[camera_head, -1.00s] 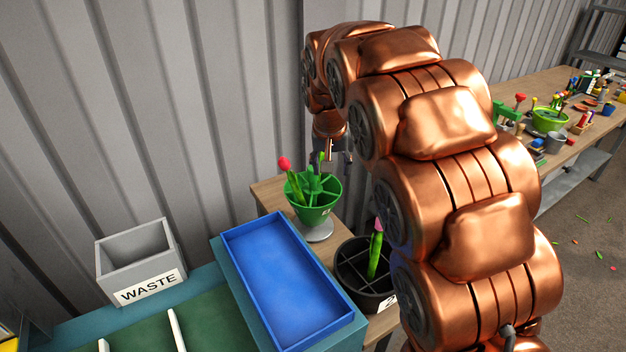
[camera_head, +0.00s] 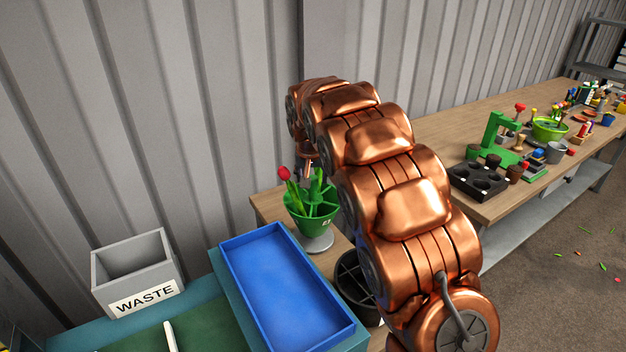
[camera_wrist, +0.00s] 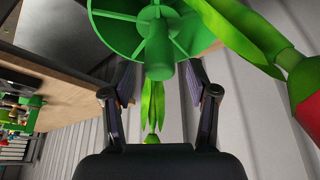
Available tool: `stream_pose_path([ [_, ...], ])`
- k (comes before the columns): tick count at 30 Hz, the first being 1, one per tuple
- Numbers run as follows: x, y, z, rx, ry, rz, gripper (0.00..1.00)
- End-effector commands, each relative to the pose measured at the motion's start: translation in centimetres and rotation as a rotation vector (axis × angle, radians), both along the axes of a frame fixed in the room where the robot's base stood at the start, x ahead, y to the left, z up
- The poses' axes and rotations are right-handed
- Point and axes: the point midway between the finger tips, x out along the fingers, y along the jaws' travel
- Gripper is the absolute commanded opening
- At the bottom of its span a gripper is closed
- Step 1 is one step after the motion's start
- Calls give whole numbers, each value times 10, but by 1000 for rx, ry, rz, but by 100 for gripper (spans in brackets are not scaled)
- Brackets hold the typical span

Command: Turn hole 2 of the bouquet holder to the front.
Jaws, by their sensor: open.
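The bouquet holder is a green cone with radial dividers (camera_head: 316,230) on a pale round base, on the wooden bench. A small pale label on its front right is too small to read. A red tulip (camera_head: 284,173) stands in its left side, beside an upright green handle or leaves. In the wrist view the holder's green underside or bowl (camera_wrist: 115,25) and central post are close, with the red tulip (camera_wrist: 306,92) at right. My gripper (camera_wrist: 160,82) is open, its fingers either side of the post; whether they touch it I cannot tell. In the head view my arm partly hides the gripper.
A blue tray (camera_head: 228,252) lies in front of the holder. A black divided pot (camera_head: 352,262) stands right of it, partly behind my arm. A grey WASTE bin (camera_head: 100,275) is at left. A corrugated wall rises close behind. A cluttered bench (camera_head: 425,130) is at right.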

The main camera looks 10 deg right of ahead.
Motion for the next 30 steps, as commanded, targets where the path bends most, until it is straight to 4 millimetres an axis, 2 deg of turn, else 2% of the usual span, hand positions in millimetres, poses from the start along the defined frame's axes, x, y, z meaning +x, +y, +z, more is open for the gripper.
stream_pose_path([
  [3, 5, -2, -16, 0, 7, -1, 59],
  [6, 9, -3, -24, 0, 3, 1, 59],
  [15, 10, -4, -28, -1, 2, 1, 59],
  [30, 10, -4, -28, -1, 2, 1, 8],
])
